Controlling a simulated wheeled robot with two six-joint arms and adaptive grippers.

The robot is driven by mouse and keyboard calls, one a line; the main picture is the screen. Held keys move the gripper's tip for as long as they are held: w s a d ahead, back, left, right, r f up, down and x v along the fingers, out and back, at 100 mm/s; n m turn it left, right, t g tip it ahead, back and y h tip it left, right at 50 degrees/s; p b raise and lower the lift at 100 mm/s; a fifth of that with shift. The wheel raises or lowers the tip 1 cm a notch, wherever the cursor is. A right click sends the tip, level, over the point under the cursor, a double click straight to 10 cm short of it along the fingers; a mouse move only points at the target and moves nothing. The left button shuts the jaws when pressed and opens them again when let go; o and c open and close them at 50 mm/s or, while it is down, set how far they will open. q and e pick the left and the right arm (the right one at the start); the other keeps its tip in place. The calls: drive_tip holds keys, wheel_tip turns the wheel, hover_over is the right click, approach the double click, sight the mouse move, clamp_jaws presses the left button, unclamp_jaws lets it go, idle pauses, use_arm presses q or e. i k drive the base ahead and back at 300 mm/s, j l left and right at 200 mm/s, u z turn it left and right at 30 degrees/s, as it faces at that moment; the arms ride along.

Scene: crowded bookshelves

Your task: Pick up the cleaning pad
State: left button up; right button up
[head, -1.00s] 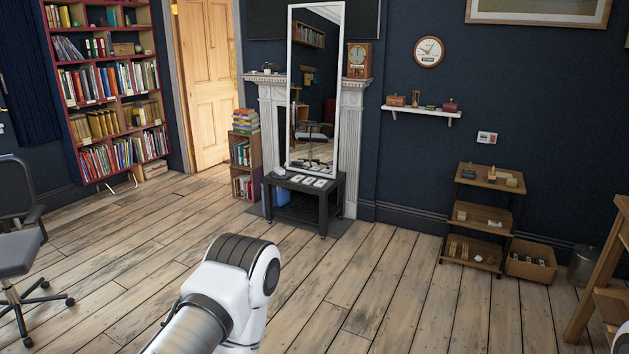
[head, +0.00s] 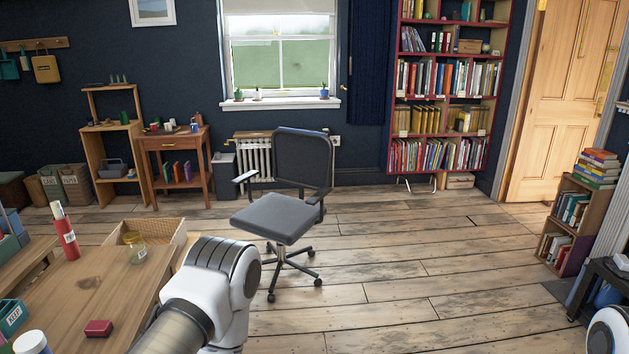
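I cannot make out a cleaning pad for certain in the head view. A small red block (head: 98,328) lies on the wooden table at the lower left; I cannot tell what it is. A white link of my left arm comes up from the bottom edge, right of that table. A piece of my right arm shows at the bottom right edge. Neither gripper is in the picture.
The wooden table (head: 75,290) holds a red bottle (head: 66,235), a glass jar (head: 134,247) and a teal box (head: 11,316). An office chair (head: 284,215) stands mid-room. A bookcase (head: 446,120) stands behind. The plank floor (head: 420,260) right of the chair is clear.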

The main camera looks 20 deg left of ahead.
sight(100, 328)
drive_tip(key=i+j+u, duration=0.3)
drive_tip(key=i, duration=0.75)
drive_tip(key=i+u, duration=0.25)
drive_tip(key=i, duration=0.8)
drive_tip(key=i+u, duration=0.15)
drive_tip(key=u, duration=0.3)
drive_tip(key=i+l+u, duration=0.15)
drive_tip(key=u, duration=0.35)
drive_tip(key=i+l+u, duration=0.1)
drive_tip(key=u, duration=0.35)
drive_tip(key=i+l+u, duration=0.1)
drive_tip(key=l+u, duration=0.15)
drive_tip(key=u, duration=0.25)
drive_tip(key=i+l+u, duration=0.1)
drive_tip(key=u, duration=0.35)
drive_tip(key=l+u, duration=0.35)
drive_tip(key=u, duration=0.15)
